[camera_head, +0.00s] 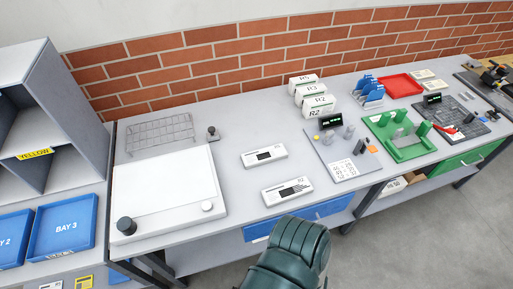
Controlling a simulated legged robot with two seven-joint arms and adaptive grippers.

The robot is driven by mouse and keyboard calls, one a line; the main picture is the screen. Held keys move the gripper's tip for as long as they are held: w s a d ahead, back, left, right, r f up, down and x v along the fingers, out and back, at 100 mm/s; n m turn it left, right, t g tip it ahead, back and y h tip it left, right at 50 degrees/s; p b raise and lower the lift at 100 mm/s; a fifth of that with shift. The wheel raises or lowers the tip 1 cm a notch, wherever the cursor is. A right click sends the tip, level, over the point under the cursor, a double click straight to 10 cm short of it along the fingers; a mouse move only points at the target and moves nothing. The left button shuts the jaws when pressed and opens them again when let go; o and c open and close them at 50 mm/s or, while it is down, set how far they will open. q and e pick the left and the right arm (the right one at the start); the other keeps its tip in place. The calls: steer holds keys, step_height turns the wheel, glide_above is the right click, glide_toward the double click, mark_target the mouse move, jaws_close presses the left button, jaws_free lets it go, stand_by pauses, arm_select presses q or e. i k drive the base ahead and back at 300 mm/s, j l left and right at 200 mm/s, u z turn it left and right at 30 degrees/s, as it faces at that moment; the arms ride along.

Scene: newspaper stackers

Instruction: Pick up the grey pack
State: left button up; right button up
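I cannot single out a clearly grey pack. Two flat, pale packs with dark printed labels lie apart on the grey bench: the far pack (263,156) and the near pack (287,192), which is close to the front edge. A dark green part of my arm rises at the bottom centre, in front of the bench and apart from the packs. No gripper fingers show.
A keypad panel (345,150), green fixture (400,138), blue holders (368,90) and red tray (400,84) stand right. Blue bay trays (62,226) sit far left.

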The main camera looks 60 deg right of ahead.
mark_target(275, 152)
steer(key=z, duration=3.25)
